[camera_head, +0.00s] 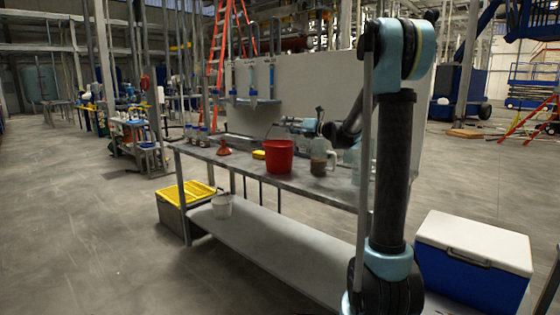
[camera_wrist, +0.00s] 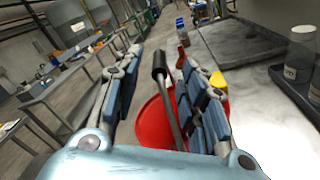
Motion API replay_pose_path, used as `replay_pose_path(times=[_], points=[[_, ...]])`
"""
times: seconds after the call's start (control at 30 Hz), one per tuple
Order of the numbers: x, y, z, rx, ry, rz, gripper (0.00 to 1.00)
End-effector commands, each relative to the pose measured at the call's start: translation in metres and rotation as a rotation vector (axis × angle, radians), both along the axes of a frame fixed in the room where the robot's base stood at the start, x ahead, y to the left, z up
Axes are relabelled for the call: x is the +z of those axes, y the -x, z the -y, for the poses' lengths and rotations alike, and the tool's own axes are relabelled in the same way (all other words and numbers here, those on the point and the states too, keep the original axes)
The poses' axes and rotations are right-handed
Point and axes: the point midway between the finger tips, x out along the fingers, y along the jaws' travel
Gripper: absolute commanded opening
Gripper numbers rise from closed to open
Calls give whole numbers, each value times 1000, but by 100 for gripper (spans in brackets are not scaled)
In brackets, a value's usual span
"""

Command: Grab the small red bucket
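The red bucket (camera_head: 279,157) stands upright on the grey metal bench, near its middle. My gripper (camera_head: 301,125) is just above and to the right of it in the head view. In the wrist view, my gripper (camera_wrist: 160,62) is open, with its blue-padded fingers apart. The red bucket (camera_wrist: 153,128) shows beyond and between the fingers, which partly hide it. A thin rod with a dark grip, apparently the bucket's handle (camera_wrist: 161,68), rises between the fingers. I cannot tell whether either finger touches it.
On the bench (camera_head: 205,153) are an orange-red funnel (camera_head: 223,148), a yellow item (camera_head: 259,155) and a clear jug (camera_head: 323,162) close to the bucket's right. A white bucket (camera_head: 222,206) sits on the lower shelf. A blue-and-white cooler (camera_head: 474,262) stands on the floor at right.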

Motion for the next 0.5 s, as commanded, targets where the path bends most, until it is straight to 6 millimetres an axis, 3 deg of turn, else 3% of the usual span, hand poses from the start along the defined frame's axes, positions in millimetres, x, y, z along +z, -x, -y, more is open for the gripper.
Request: replay_pose_path(times=[0.27,0.5], points=[[-1,-7,-12,0,0,0,38],[-2,-24,-40,1,0,0,38]])
